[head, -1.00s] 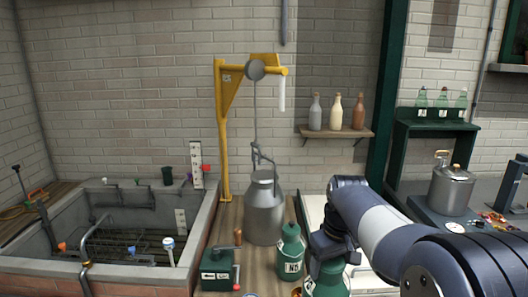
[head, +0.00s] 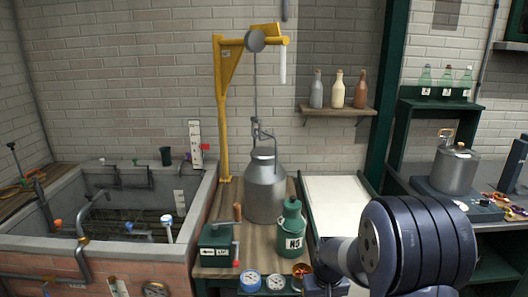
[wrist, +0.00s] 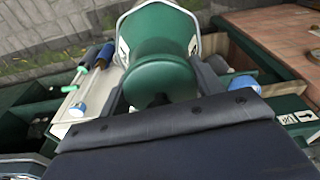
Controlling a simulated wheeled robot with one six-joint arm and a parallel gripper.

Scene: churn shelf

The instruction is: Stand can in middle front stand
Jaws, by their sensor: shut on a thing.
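In the wrist view my gripper (wrist: 162,88) is shut on a green can (wrist: 158,50) with a rounded shoulder, a green top and a pale metal loop handle around it. The held can is below the head view's edge, where only my wrist (head: 325,285) shows. A second green can (head: 292,232), marked N5, stands upright on the wooden bench in the head view, left of my wrist. I cannot tell which place is the middle front stand, or whether the held can touches anything below.
A large grey churn (head: 265,190) hangs at or stands under a yellow hoist (head: 222,110). A green box (head: 216,245) with a crank and dials sit at the bench front. A stone basin (head: 110,255) is left. Screwdrivers (wrist: 90,68) lie in a pale tray in the wrist view.

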